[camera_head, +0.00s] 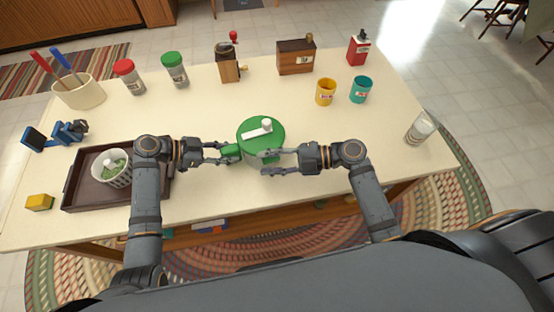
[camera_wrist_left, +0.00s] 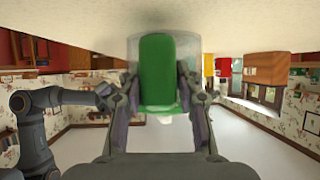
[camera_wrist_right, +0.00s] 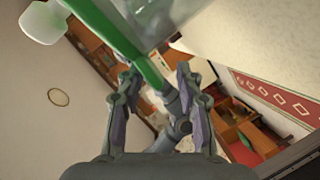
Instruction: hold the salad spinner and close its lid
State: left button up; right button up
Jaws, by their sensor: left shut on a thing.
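The salad spinner's green lid (camera_head: 255,141) with a white knob (camera_head: 259,129) is over the clear bowl, near the table's middle. A green handle (camera_head: 231,151) sticks out at the left. My left gripper (camera_head: 224,153) is shut on this handle, which also shows between its fingers in the left wrist view (camera_wrist_left: 158,75). My right gripper (camera_head: 268,162) is at the spinner's front right, fingers apart. In the right wrist view, the lid's green edge (camera_wrist_right: 125,40) crosses just beyond its fingers beside the clear bowl (camera_wrist_right: 165,15). I cannot tell whether the lid is fully seated.
A brown tray (camera_head: 72,190) with a white basket (camera_head: 113,172) lies left, beside my left arm. Jars, a grinder (camera_head: 228,65), a wooden box (camera_head: 296,57) and two cups stand behind. A glass (camera_head: 420,130) is at the right. Table space around the spinner is mostly clear.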

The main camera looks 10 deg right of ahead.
pick_arm(q)
jog(key=shift+s, duration=0.1)
pick_arm(e)
jog(key=shift+d+f, duration=0.2)
jog(key=shift+f, duration=0.05)
pick_arm(q)
jog(key=shift+f, duration=0.1)
jog(key=shift+c, duration=0.2)
pick_arm(e)
jog(key=v, duration=1.2)
jog(key=shift+r, duration=0.25)
jog(key=shift+a, duration=0.15)
pick_arm(q)
jog(key=o, duration=1.2)
jog(key=shift+w, duration=0.2)
